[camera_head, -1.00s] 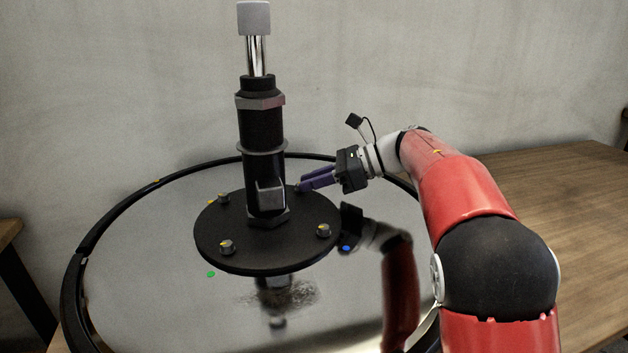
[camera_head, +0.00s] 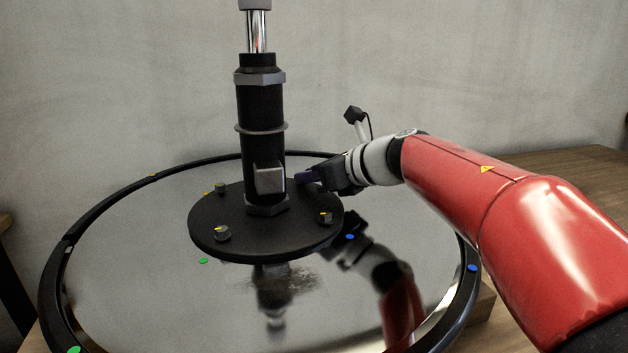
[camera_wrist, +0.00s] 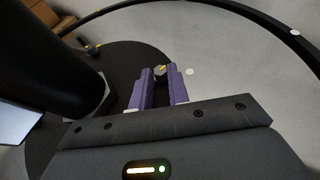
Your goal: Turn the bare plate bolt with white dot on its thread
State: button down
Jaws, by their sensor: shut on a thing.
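In the wrist view the bolt (camera_wrist: 160,71), a grey head with a yellow mark, sits between the two purple fingers of my gripper (camera_wrist: 160,76). A white dot (camera_wrist: 189,72) lies on the shiny disc just right of it, past the plate's edge. My gripper is shut on this bolt. In the head view my gripper (camera_head: 304,177) reaches in from the right to the far right of the black round plate (camera_head: 210,220); the held bolt is hidden there. Other plate bolts with yellow marks stand at front left (camera_head: 222,233), front right (camera_head: 325,217) and back left (camera_head: 221,188).
A thick black column (camera_head: 260,115) with a grey block (camera_head: 270,180) rises from the plate, close left of my gripper. The shiny disc has a raised black rim (camera_head: 52,275) with coloured dots. A wooden table (camera_head: 570,185) is at the right.

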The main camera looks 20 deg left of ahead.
jog(key=m+t+h+p, duration=0.1)
jog(key=m+t+p, duration=0.1)
jog(key=p, duration=0.1)
jog(key=shift+s+a+r+m+t+h, duration=0.2)
jog(key=shift+s+m+t+h, duration=0.1)
jog(key=shift+s+m+h, duration=0.1)
jog(key=shift+f+m+t+h+p, duration=0.15)
jog(key=shift+m+t+h+p, duration=0.45)
jog(key=shift+p, duration=0.1)
jog(key=shift+a, duration=0.1)
jog(key=c, duration=1.3)
grip_release()
jog(key=shift+c, duration=0.2)
jog(key=p+v, duration=0.1)
jog(key=v, duration=0.6)
jog(key=shift+s+d, duration=0.3)
jog(key=shift+s, duration=0.05)
